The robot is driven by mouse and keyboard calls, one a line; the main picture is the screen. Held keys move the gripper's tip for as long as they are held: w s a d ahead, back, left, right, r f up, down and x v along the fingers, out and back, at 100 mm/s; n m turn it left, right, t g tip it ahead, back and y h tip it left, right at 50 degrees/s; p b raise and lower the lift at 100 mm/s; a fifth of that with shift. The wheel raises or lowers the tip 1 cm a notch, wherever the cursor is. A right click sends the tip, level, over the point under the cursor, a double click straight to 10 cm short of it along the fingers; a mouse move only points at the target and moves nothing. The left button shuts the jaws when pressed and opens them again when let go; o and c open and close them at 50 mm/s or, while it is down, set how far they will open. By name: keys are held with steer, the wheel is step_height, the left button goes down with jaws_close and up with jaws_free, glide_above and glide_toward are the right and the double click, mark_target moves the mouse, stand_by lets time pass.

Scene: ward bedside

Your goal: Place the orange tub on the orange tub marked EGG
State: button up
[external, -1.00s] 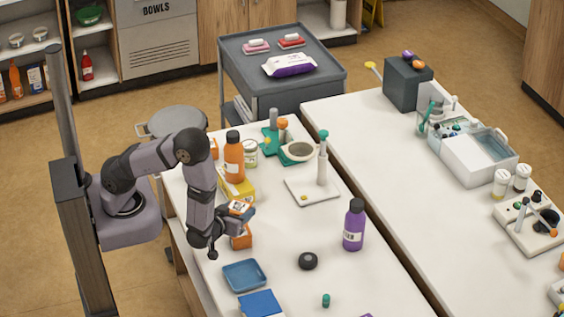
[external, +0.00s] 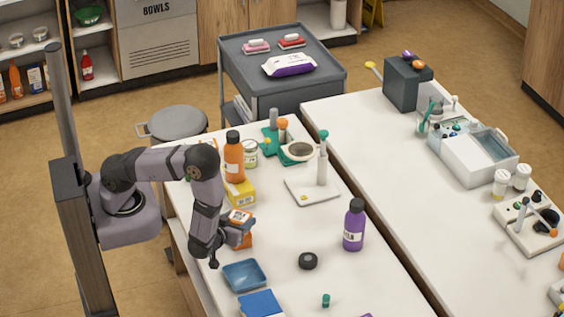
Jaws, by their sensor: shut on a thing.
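My gripper (external: 238,228) is shut on an orange tub (external: 240,216) with a white label on top. It holds the tub directly over another orange tub (external: 247,241), which stands on the white table. The held tub and the lower one look very close together. I cannot tell whether they touch. My gripper hides much of the lower tub, and its EGG marking cannot be read from here.
A blue tray (external: 245,275) lies just in front. A yellow box (external: 240,193) and an orange bottle (external: 234,158) stand close behind. A purple bottle (external: 354,226) and a black round thing (external: 308,261) are to the right, with clear table between.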

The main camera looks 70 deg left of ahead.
steer(key=shift+f, duration=0.1)
steer(key=o, duration=1.2)
steer(key=shift+r, duration=0.2)
steer(key=shift+s+d+r, duration=0.1)
steer(key=shift+s+d, duration=0.3)
steer(key=shift+d, duration=0.1)
steer(key=b+v, duration=0.2)
steer(key=v, duration=0.8)
steer(key=shift+s+d+r+b, duration=0.15)
steer(key=shift+s+r+b, duration=0.05)
steer(key=shift+b, duration=0.15)
